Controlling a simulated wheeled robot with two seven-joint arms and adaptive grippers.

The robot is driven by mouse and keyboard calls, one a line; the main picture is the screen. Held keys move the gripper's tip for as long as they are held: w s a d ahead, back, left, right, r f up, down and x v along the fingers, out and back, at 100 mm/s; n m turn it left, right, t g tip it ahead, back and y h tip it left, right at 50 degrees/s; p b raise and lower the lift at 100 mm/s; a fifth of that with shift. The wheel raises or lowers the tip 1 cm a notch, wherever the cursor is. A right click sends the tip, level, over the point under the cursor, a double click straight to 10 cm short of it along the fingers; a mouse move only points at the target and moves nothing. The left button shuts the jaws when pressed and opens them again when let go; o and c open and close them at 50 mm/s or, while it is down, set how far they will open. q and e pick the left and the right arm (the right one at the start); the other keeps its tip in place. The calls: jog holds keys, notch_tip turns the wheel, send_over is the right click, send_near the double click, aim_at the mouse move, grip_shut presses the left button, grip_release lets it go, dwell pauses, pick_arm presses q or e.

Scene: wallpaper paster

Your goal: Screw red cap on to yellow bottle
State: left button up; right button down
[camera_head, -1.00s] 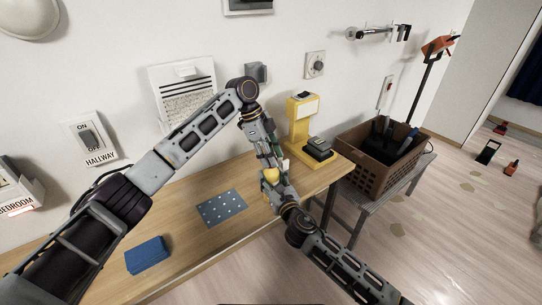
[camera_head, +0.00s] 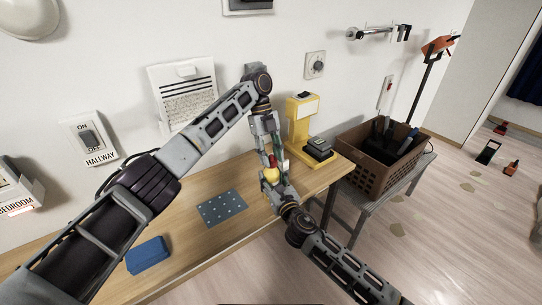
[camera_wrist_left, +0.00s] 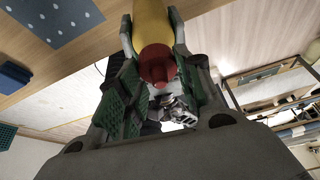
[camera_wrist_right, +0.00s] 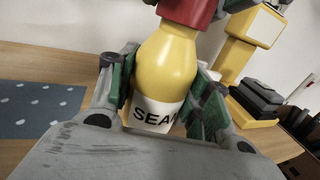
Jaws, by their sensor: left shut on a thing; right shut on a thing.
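The yellow bottle (camera_head: 271,175) is upright near the front edge of the table. It has a white label with dark letters in the right wrist view (camera_wrist_right: 166,68). My right gripper (camera_head: 268,182) is shut around the bottle from the side. The red cap (camera_head: 272,160) sits at the top of the bottle's neck and shows there in the right wrist view (camera_wrist_right: 190,9). My left gripper (camera_head: 271,152) points down from above and is shut on the red cap (camera_wrist_left: 155,64). I cannot tell how far the cap is threaded.
A yellow device (camera_head: 302,125) with a dark block stands behind on the table. A brown crate (camera_head: 366,166) sits on a grey stand to the right. A blue dotted mat (camera_head: 222,208) and blue block (camera_head: 146,255) lie on the wooden table (camera_head: 190,240).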

pick_arm(q)
jog(key=m+y, duration=0.1)
jog(key=m, duration=0.2)
jog(key=shift+m, duration=0.3)
jog(key=o, duration=0.8)
jog(key=shift+s, duration=0.1)
jog(key=shift+r, duration=0.2)
jog(key=shift+r, duration=4.75)
jog(key=shift+g, duration=0.3)
pick_arm(e)
jog(key=c, duration=0.6)
grip_release()
